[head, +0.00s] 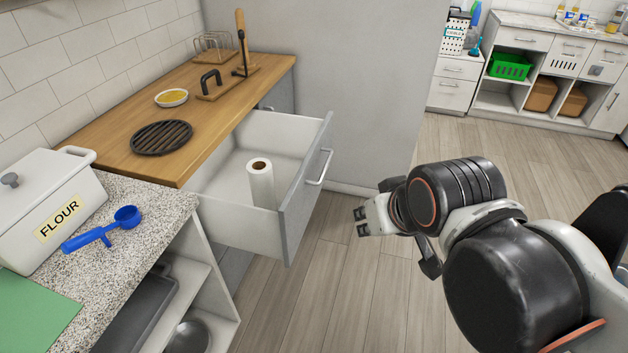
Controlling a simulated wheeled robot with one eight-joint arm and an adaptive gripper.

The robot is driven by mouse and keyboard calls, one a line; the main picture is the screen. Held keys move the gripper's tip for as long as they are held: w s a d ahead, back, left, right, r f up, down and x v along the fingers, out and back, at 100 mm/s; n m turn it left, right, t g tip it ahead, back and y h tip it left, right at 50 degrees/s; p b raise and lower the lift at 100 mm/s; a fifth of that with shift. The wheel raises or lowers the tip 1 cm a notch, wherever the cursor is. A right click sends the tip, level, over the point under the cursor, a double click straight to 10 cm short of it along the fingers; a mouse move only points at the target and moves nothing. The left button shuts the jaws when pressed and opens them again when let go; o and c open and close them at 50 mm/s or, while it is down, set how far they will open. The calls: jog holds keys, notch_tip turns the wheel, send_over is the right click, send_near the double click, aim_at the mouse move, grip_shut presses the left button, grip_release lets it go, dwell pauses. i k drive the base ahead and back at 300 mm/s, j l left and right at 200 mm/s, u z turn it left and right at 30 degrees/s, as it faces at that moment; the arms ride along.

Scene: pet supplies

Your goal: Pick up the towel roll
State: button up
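The towel roll (260,184) is white with a brown core. It stands upright inside an open white drawer (240,229), near the drawer's front right part. My gripper (362,222) is to the right of the drawer, outside it and apart from the roll. It points left toward the drawer front. It seems to hold nothing, but its finger gap is too small and side-on to read. The base of the roll is partly hidden by the drawer's near wall.
The drawer front with its handle (319,167) stands between my gripper and the roll. A wooden counter (118,110) lies above the drawer, bearing a black round grate (161,137). A blue scoop (104,231) and flour box (52,206) sit at left. Floor around my gripper is clear.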

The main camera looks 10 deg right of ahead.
aim_at(260, 171)
jog(key=i+l+u, duration=0.1)
jog(key=u, duration=0.55)
jog(key=i+l+u, duration=0.2)
jog(key=l, duration=0.2)
jog(key=i+l+u, duration=0.25)
jog(key=l, duration=0.2)
jog(key=l+u, duration=0.2)
jog(key=l, duration=0.25)
jog(key=i+l+u, duration=0.2)
jog(key=l, duration=0.3)
jog(key=i+l, duration=0.1)
jog(key=l, duration=0.7)
jog(key=i+l, duration=0.1)
jog(key=l, duration=0.75)
